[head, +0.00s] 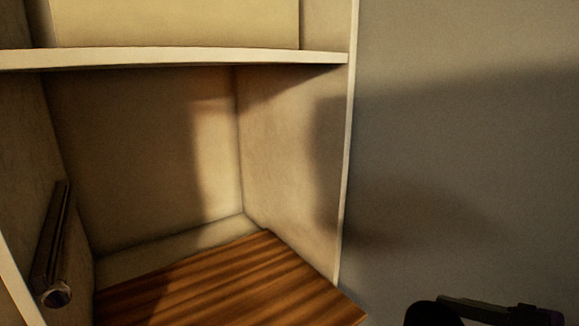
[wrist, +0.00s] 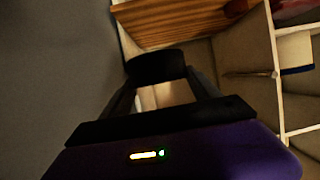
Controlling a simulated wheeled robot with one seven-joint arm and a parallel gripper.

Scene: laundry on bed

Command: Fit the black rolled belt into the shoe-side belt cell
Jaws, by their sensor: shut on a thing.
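The black rolled belt (wrist: 155,66) is a short dark roll between the fingertips of my gripper (wrist: 157,78) in the wrist view. The fingers close on it from both sides. In the head view, a dark rounded shape (head: 431,314) at the bottom edge, beside my arm, looks like the belt; most of the gripper there is cut off. The belt is held in front of the grey wall, right of the cabinet and apart from it. I cannot pick out a shoe or the shoe-side belt cell in either view.
A pale cabinet (head: 348,150) has a shelf (head: 200,58) above an open compartment. A striped wooden board (head: 220,285) lies at its bottom; it also shows in the wrist view (wrist: 185,20). Small compartments (wrist: 275,75) show at right.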

